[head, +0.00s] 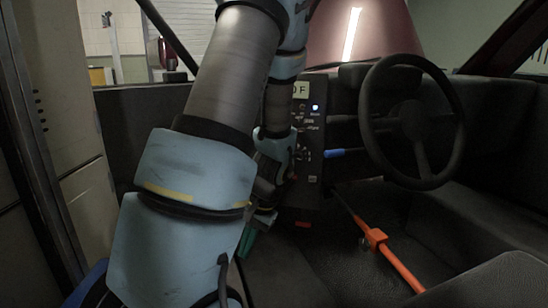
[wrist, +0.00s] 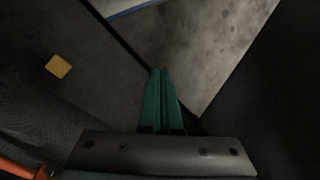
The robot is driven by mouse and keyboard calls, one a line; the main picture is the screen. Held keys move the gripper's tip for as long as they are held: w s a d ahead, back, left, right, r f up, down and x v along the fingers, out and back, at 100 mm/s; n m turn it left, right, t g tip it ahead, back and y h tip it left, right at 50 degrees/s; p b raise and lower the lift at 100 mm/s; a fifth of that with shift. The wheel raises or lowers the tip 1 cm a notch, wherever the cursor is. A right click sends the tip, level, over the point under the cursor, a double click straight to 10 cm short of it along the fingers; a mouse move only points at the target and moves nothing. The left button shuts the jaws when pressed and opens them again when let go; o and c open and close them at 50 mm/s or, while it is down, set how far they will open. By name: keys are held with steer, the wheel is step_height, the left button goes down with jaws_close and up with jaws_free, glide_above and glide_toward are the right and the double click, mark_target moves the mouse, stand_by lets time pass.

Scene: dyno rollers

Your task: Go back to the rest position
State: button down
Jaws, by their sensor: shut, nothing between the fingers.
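My gripper (wrist: 160,75) shows in the wrist view as two green fingers lying side by side, shut with nothing between them. In the head view my gripper (head: 246,240) is low behind my blue-grey arm, and only a bit of green shows. My arm crosses the left half of the head view and hides part of the car interior. In the wrist view the fingers point toward a grey floor, beside a dark edge.
A steering wheel (head: 412,120) is at the right. A dark control panel (head: 310,130) with a lit button stands close to my arm. A blue lever (head: 340,153) sticks out beside it. An orange bar (head: 395,262) slants across the footwell. A yellow square (wrist: 58,66) lies at the wrist view's left.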

steer(key=s+r+n+t+h+p, duration=0.1)
steer(key=r+p, duration=0.8)
steer(key=r, duration=0.5)
steer(key=s+r+n+h+p, duration=0.2)
steer(key=r+p, duration=0.8)
steer(key=r, duration=0.4)
steer(key=shift+s+r+n+t+h, duration=0.15)
steer(key=shift+s+n+t+h, duration=0.15)
steer(key=shift+t, duration=0.1)
